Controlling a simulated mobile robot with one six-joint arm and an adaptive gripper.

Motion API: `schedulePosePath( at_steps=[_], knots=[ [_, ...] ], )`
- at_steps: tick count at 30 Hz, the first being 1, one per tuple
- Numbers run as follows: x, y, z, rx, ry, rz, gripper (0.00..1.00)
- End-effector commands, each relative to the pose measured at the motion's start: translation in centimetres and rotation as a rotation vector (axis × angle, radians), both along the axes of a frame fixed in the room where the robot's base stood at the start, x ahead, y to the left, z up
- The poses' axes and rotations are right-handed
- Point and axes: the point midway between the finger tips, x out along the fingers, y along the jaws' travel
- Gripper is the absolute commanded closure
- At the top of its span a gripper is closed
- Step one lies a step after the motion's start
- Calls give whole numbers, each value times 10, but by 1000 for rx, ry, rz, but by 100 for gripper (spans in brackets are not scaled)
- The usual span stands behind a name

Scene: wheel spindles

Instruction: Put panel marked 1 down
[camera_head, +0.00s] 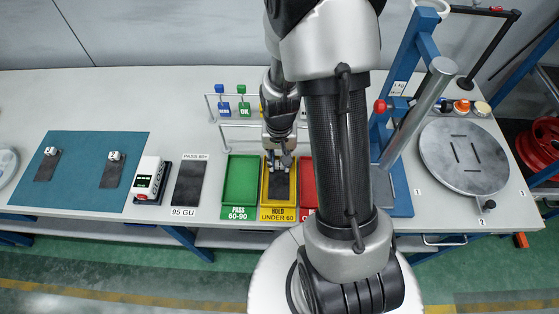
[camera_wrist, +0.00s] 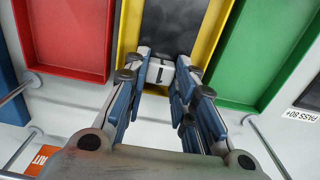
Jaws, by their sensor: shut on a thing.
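A green tray (camera_head: 240,183) stands left of the yellow one, a red tray (camera_head: 308,185) right. Two more panels with white grips lie on the teal mat (camera_head: 82,185). A rail with coloured tags runs behind.

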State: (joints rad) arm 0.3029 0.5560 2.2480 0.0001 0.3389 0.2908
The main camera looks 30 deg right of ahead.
Motion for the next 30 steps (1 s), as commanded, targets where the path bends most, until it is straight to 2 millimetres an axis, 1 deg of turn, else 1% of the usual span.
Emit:
schedulePosePath(
  at_steps=[1, 7, 11, 12, 20, 30],
  knots=[
    [0, 0, -3, -1, -1, 0, 100],
    [1, 0, -1, 0, -2, 0, 100],
    [0, 0, -5, -1, -1, 0, 100],
    [0, 0, -4, -1, -1, 0, 73],
    [1, 0, -4, -1, -1, 0, 55],
    [1, 0, -2, -1, -1, 0, 55]
  ],
)
